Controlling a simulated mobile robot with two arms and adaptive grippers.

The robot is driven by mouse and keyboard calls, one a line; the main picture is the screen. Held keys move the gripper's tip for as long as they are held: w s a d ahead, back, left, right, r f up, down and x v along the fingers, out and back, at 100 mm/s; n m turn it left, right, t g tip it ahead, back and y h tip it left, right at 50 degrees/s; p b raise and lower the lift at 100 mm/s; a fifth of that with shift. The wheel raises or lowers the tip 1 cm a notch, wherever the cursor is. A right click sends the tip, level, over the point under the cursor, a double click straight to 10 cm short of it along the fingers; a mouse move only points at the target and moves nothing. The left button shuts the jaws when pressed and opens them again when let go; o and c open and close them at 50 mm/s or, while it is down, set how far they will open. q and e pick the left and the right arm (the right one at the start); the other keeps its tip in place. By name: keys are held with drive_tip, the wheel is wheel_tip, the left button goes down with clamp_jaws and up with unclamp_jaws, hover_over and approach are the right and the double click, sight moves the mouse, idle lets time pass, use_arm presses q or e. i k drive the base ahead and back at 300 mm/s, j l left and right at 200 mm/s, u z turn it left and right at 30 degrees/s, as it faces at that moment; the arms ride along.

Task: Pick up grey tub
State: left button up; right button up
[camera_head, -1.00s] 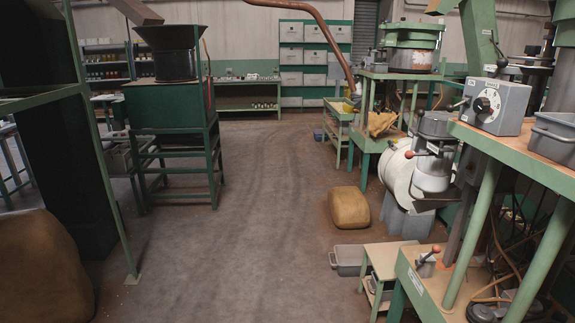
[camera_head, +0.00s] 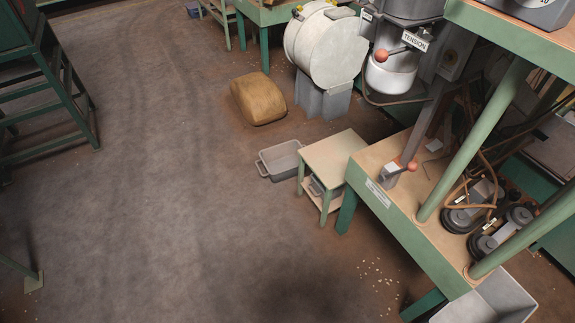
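A grey tub (camera_head: 281,160) with a handle lip sits on the floor, left of a small table, and looks empty. Part of a second grey tub (camera_head: 316,188) shows on the lower shelf of that small table, mostly hidden by the top and legs. A paler grey tub (camera_head: 487,303) stands at the bottom right below the green bench, cut by the frame edge. Neither of my grippers is in view.
The small table (camera_head: 333,151) stands against the green machine bench (camera_head: 408,215) with its posts and levers. A tan sack (camera_head: 258,98) lies on the floor farther back. A green stand (camera_head: 48,95) is at left. The floor (camera_head: 170,190) between is clear.

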sight(280, 162)
drive_tip(key=i+j, duration=0.15)
drive_tip(key=i, duration=0.25)
drive_tip(key=i+j, duration=0.15)
drive_tip(key=i, duration=0.2)
drive_tip(key=i+j+u, duration=0.1)
drive_tip(key=i, duration=0.3)
